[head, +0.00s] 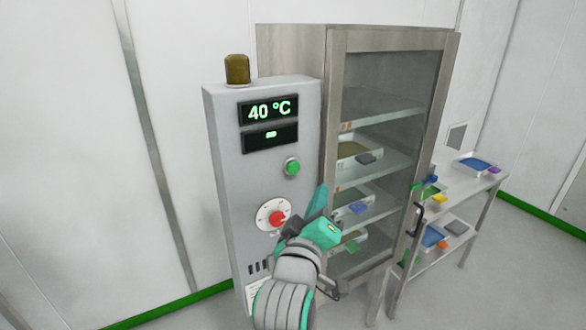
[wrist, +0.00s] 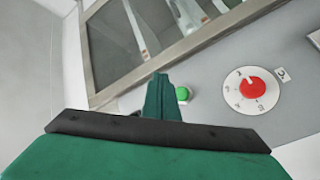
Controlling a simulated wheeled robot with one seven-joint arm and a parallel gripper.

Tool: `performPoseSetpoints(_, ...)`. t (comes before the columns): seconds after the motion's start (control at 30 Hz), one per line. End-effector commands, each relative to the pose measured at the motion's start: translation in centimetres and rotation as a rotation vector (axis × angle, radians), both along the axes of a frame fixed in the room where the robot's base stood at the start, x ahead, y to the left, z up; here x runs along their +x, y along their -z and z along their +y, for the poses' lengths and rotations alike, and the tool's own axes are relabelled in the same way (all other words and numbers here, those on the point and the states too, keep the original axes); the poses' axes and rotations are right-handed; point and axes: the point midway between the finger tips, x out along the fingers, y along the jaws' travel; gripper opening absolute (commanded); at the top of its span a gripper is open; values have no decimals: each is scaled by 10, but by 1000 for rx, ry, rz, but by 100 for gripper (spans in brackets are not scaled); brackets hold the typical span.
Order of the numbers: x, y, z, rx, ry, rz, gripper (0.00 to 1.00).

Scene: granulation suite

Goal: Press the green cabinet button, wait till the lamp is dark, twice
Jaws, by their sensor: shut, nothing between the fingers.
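The green button (head: 292,166) is on the front of the grey control cabinet (head: 228,180), below the displays. It also shows in the wrist view (wrist: 182,94), just right of my fingertips. The lamp (head: 237,70) on top of the cabinet is a dull brown-amber and looks dark. The upper display (head: 269,109) reads 40 °C; the lower display (head: 270,137) shows a short green mark. My gripper (head: 321,193) is shut and empty, below and right of the button in the head view. I see no contact with the button.
A red dial (head: 277,219) sits below the button. A glass-doored drying cabinet (head: 391,39) with trays on its shelves stands right beside the control cabinet; its door handle (head: 418,219) sticks out. A metal rack (head: 481,196) with trays stands farther right.

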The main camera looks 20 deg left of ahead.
Motion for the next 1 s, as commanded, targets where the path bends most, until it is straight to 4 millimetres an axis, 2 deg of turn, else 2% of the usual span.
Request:
performPoseSetpoints(0.2,2,0,-8,0,12,0,0)
performPoseSetpoints(0.37,3,0,-4,1,9,0,0)
performPoseSetpoints(0.57,11,0,14,1,-2,0,0)
performPoseSetpoints(1.0,44,0,56,-1,0,0,0)
